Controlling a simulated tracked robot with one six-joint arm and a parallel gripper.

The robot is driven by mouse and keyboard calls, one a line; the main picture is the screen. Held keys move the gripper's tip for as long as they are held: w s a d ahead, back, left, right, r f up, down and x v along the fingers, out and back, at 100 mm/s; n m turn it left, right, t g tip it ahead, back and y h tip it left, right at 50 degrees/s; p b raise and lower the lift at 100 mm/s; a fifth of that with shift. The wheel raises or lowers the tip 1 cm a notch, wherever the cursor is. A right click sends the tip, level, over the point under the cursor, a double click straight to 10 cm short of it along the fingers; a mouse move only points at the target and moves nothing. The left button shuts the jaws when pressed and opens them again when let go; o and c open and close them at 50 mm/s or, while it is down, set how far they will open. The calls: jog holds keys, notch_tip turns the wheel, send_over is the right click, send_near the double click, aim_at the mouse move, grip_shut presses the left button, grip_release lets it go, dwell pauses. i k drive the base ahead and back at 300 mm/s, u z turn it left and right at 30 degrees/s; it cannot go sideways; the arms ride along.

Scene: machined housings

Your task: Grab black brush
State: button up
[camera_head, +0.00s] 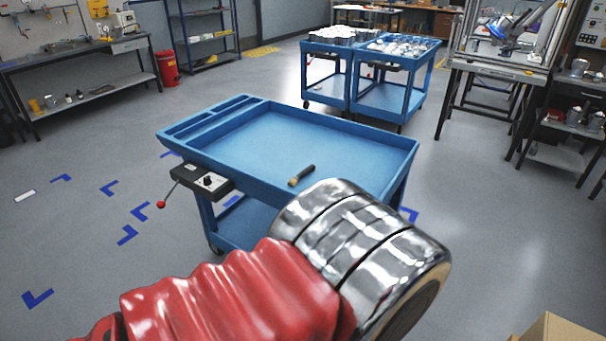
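A small brush (301,176) lies on the top tray of a blue cart (388,142), near the tray's front edge. It has a dark handle pointing up and right and a tan tip at its lower left. My arm, with a red ribbed sleeve and a shiny metal cylinder, fills the lower middle of the view, in front of the cart. Its metal part covers some of the tray's front edge close to the brush. My gripper's fingers do not show.
The rest of the cart's tray is bare. A black control box (201,181) with a red-tipped lever hangs on the cart's left side. Two more blue carts (385,95) with metal parts stand behind. A cardboard box (560,328) is at the lower right. Floor is open on the left.

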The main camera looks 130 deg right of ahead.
aim_at(294, 181)
jog(key=u, duration=0.05)
jog(key=k, duration=1.5)
jog(key=z, duration=0.85)
jog(key=i, duration=0.9)
jog(key=z, duration=0.9)
